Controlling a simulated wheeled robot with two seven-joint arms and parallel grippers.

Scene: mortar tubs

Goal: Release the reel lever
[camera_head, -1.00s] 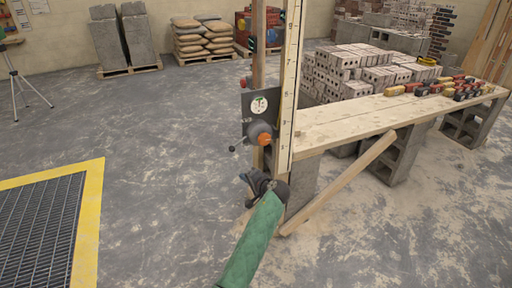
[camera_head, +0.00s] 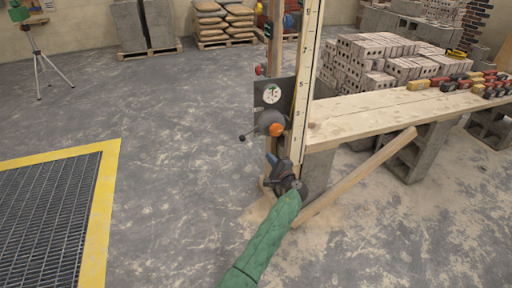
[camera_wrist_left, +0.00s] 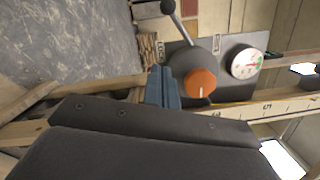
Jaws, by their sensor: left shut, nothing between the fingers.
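The reel (camera_head: 268,124) is a dark grey drum with an orange hub, mounted on a grey plate with a round white dial (camera_head: 271,93) on the wooden post. Its lever (camera_head: 248,135) is a thin arm with a dark ball knob, pointing left and slightly down. In the left wrist view the reel (camera_wrist_left: 194,72) and its lever (camera_wrist_left: 178,20) show beyond the fingers. My left gripper (camera_head: 271,160) is shut and empty, just below the reel; its blue-grey fingertips (camera_wrist_left: 164,76) point at the drum's edge. Whether they touch it I cannot tell. My right gripper is out of view.
A marked gauge board (camera_head: 303,85) runs up the post. A plank bench (camera_head: 375,112) on concrete blocks extends right, with a slanting brace (camera_head: 355,178) below it. A yellow-edged floor grate (camera_head: 45,210) lies left. The floor between is clear.

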